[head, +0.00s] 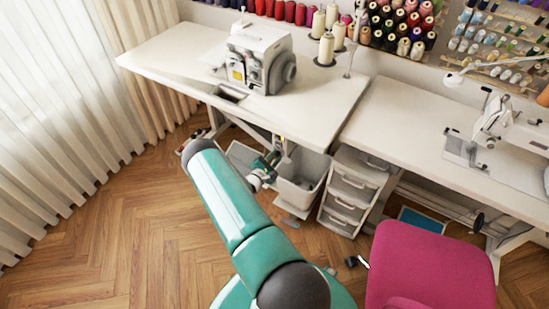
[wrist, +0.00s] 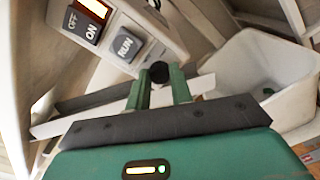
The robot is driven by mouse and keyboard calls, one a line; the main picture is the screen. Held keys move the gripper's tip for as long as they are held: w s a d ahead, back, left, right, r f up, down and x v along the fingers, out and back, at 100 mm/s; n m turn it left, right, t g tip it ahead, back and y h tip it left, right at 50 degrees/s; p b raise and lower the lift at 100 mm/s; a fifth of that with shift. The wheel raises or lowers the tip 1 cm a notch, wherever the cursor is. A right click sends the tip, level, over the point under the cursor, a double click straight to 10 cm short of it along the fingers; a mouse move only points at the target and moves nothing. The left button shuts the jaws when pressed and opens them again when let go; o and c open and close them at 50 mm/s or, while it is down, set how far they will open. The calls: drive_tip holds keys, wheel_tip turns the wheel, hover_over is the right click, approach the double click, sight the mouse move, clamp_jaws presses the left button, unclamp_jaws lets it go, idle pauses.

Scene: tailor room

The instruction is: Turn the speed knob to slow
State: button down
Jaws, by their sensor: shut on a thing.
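The speed knob (wrist: 159,70) is small, round and black. In the wrist view it sits between the tips of my gripper's two green fingers (wrist: 160,78), which are shut on it. Its pointer and any speed marks cannot be made out. In the head view my gripper (head: 273,158) is under the front edge of the left sewing table; the knob cannot be made out there.
The left table (head: 140,55) bears a white overlock machine (head: 260,58). Below it a pale bin (head: 300,180) stands close to the right of my gripper, next to a drawer unit (head: 352,190). A pink chair (head: 430,265) stands at front right. The wooden floor at left is clear.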

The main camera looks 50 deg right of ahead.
drive_tip(key=n, duration=0.3)
drive_tip(key=shift+n, duration=2.4)
drive_tip(key=c, duration=1.2)
unclamp_jaws()
drive_tip(key=shift+c, duration=0.2)
drive_tip(key=shift+a, duration=0.1)
drive_tip(key=s+a, duration=0.1)
drive_tip(key=a, duration=1.2)
drive_tip(key=shift+s+a, duration=0.15)
drive_tip(key=shift+a, duration=0.15)
